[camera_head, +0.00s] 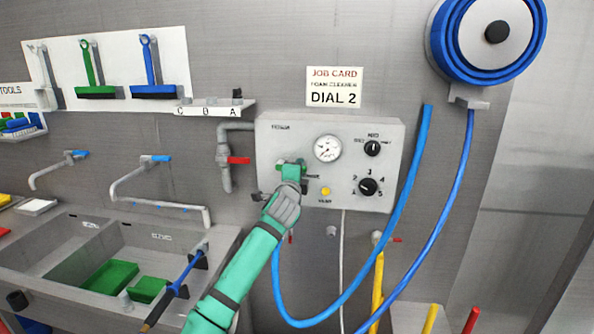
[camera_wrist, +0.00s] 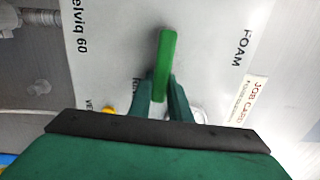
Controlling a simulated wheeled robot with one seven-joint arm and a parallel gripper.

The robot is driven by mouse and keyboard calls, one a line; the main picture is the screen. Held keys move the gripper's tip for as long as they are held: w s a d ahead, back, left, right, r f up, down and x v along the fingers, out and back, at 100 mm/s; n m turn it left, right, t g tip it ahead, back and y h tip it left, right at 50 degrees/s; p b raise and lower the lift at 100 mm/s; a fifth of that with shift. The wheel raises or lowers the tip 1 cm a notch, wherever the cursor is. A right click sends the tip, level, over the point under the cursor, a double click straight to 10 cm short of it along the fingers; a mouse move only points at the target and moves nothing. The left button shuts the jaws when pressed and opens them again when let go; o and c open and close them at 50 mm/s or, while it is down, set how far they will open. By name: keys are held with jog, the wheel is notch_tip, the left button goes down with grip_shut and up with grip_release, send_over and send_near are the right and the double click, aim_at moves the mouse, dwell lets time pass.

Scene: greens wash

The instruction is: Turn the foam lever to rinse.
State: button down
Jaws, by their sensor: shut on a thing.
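The foam lever is a green bar (camera_wrist: 167,55) on the front of the grey control panel (camera_head: 270,137). In the wrist view it stands out from between my gripper's fingers (camera_wrist: 163,98), which are shut on its lower part. The word FOAM is printed on the panel to its right in that view, and a partly covered word is to its lower left. In the head view my gripper (camera_head: 291,176) is against the panel's lower left, where it largely hides the lever.
The panel also carries a gauge (camera_head: 328,148), a yellow button (camera_head: 325,191) and two black knobs (camera_head: 372,148). A red-handled pipe valve (camera_head: 238,160) is close on the left. Blue hoses (camera_head: 417,175) hang at right. Sinks (camera_head: 75,250) are at lower left.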

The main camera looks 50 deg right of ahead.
jog(key=c, duration=1.6)
grip_release()
jog(key=shift+c, duration=0.2)
jog(key=v, duration=1)
jog(key=shift+s+a, duration=0.25)
jog(key=shift+a, duration=0.05)
jog(key=shift+f, duration=0.15)
